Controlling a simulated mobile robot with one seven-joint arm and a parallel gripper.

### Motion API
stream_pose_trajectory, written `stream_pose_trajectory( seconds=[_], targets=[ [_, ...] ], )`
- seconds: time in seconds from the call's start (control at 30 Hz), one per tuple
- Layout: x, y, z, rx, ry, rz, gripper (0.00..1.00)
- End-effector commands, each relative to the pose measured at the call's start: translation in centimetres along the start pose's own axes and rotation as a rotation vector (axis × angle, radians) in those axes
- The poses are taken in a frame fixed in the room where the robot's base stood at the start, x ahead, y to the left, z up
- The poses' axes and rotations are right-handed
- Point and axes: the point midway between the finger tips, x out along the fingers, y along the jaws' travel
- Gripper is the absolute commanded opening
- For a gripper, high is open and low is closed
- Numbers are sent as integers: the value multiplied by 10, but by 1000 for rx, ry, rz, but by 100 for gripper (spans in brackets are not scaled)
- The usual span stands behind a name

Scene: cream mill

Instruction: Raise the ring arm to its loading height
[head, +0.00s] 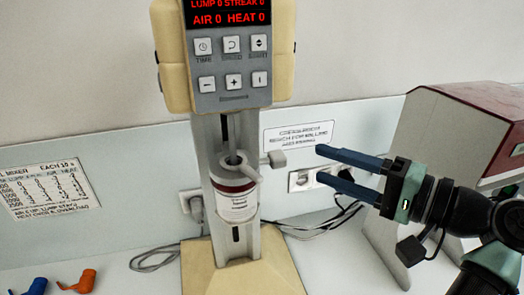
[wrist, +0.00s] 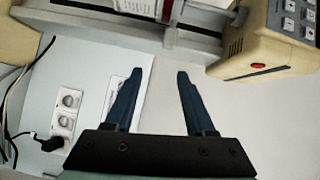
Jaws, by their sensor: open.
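The mixer stands against the wall, with a cream head (head: 225,50) above a grey upright column (head: 208,140). A ring arm (head: 238,170) sits partway up the column, well below the head. It carries a white cup (head: 238,205) with a dark red band. A grey knob (head: 277,158) sticks out to the right at ring level. My gripper (head: 321,163) is open and empty, to the right of the knob and apart from it. In the wrist view its blue fingers (wrist: 160,73) are spread below the sideways-looking column (wrist: 192,42); the ring arm is only partly visible there.
A cream foot (head: 285,270) bears the column. Sockets (head: 300,180) and cables are on the wall behind. A grey and red machine (head: 445,135) stands right, behind my arm. Orange (head: 80,281) and blue (head: 30,285) pieces lie at the left front.

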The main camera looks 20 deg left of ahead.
Motion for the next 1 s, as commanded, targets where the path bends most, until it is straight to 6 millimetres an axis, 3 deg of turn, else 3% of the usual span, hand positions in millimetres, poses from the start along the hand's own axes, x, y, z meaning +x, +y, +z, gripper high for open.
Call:
stream_pose_trajectory(
  seconds=[0.13,0.27,0.37,0.8,1.0],
  targets=[
    [-13,0,16,82,-126,-82,55],
    [-12,-3,22,100,-163,-106,55],
    [-1,-6,24,101,-166,-107,55],
    [84,-16,37,99,-164,-104,55],
    [106,-16,40,98,-162,-104,55]
  ],
)
